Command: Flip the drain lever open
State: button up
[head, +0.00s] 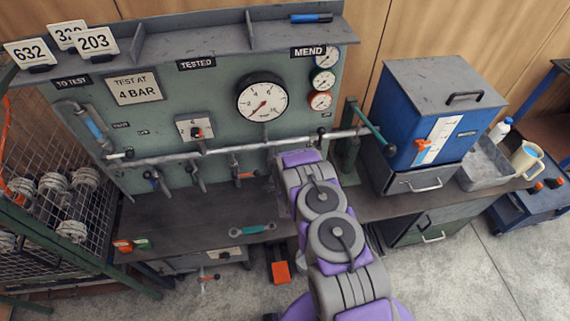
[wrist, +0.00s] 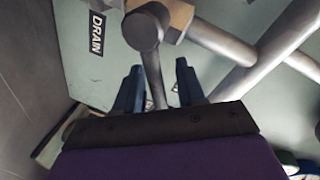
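In the wrist view, the drain lever (wrist: 153,75) is a grey bar that hangs from a round hub on a brass-coloured valve body (wrist: 178,14). A DRAIN label (wrist: 97,34) is on the panel to its left. My gripper (wrist: 159,85) has two dark fingers, one on each side of the lever's lower part. They stand apart, with a gap visible on both sides of the bar. The lever's lower end is hidden behind the gripper's body. In the head view, my arm hides the gripper and the drain lever.
Grey pipes (wrist: 270,45) run close to the right of the lever. In the head view, the test panel (head: 215,100) carries a large gauge (head: 262,97) and a long horizontal pipe (head: 215,150). A blue tank (head: 425,125) stands at right.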

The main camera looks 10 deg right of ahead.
jog(key=shift+s, duration=0.15)
jog(key=s+a+r+p, duration=0.1)
jog(key=s+p, duration=0.4)
jog(key=s, duration=1.1)
jog(key=shift+s+a+r, duration=0.35)
jog(key=shift+a+r, duration=0.05)
jog(key=shift+r, duration=0.5)
